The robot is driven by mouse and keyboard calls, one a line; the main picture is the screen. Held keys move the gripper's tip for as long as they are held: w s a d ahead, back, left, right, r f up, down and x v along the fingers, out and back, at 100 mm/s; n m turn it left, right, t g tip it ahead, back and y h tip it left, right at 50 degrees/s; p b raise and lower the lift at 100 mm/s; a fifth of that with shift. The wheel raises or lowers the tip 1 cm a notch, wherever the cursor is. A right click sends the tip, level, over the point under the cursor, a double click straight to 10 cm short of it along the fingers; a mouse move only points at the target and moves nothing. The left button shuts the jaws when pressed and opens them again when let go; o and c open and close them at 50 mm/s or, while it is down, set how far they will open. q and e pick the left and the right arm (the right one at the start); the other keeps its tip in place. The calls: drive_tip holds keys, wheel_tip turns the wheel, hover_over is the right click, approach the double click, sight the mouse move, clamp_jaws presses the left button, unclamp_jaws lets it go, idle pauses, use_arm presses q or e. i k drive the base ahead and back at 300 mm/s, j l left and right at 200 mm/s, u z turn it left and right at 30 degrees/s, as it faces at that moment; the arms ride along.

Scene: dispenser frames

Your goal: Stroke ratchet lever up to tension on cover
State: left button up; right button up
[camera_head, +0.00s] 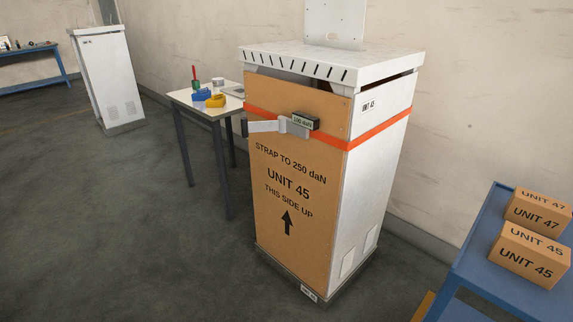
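The cover (284,190) is a tan panel on the front of a tall white cabinet (377,175), printed "STRAP TO 250 daN", "UNIT 45" and "THIS SIDE UP" with an up arrow. An orange strap (378,133) runs around the cabinet and across the upper cover. On the strap sits a ratchet with a silver lever (265,126) that reaches left and ends in a dark grip (244,128). A small dark display (303,121) beside it appears to read 100 daN. Neither of my grippers shows in the head view.
A small table (187,97) with yellow, blue, red and green items stands behind left of the cabinet. A blue table (492,249) at right holds boxes marked UNIT 45 (529,254) and UNIT 47 (538,214). Floor (130,240) at front left is clear.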

sight(246, 127)
drive_tip(key=i+j+z, duration=0.2)
drive_tip(key=i, duration=0.25)
drive_tip(key=i+j+z, duration=0.2)
drive_tip(key=i, duration=0.25)
drive_tip(key=i+j+z, duration=0.15)
drive_tip(key=i, duration=0.3)
drive_tip(key=i+j+z, duration=0.2)
drive_tip(key=i, duration=0.2)
